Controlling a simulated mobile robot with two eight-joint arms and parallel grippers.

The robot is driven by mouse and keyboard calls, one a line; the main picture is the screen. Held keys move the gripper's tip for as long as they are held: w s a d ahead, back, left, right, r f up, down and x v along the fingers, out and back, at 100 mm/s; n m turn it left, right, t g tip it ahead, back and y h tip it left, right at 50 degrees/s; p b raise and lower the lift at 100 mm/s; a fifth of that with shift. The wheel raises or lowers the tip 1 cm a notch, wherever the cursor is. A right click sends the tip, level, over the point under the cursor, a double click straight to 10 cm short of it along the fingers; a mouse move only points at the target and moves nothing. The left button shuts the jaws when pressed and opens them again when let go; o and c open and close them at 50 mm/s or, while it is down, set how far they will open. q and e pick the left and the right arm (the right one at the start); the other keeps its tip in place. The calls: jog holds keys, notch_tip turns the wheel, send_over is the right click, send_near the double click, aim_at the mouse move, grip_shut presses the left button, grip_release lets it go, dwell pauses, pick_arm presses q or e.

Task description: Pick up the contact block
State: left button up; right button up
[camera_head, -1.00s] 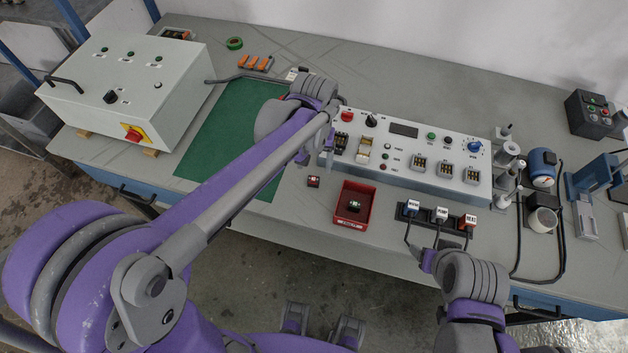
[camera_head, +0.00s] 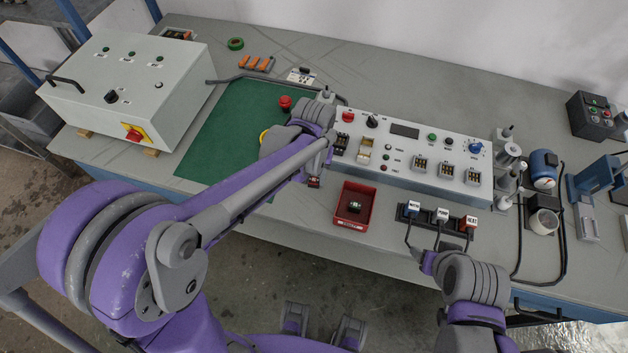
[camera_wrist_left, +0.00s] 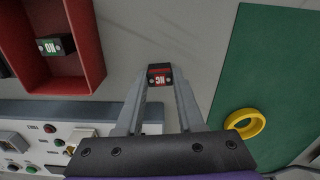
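A small black contact block with a red NC label (camera_wrist_left: 160,76) lies on the grey bench, and in the head view (camera_head: 314,182) it is partly covered by my left arm. My left gripper (camera_wrist_left: 160,84) is above it with its fingers apart, one on each side of the block in the wrist view; I cannot tell whether they reach down to it. A second block with a green NO label (camera_head: 354,206) sits in the red tray (camera_head: 372,190); it also shows in the wrist view (camera_wrist_left: 55,46). My right gripper (camera_head: 428,261) is at the bench's front edge, its fingers unclear.
The control panel (camera_head: 440,150) stands just behind the NC block. A green mat (camera_head: 225,125) carries a red mushroom button (camera_head: 285,102) and a yellow ring (camera_wrist_left: 245,123). Labelled switches (camera_head: 441,214) stand right of the tray. A grey enclosure (camera_head: 130,85) is at left.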

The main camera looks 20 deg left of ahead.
pick_arm(q)
grip_shut()
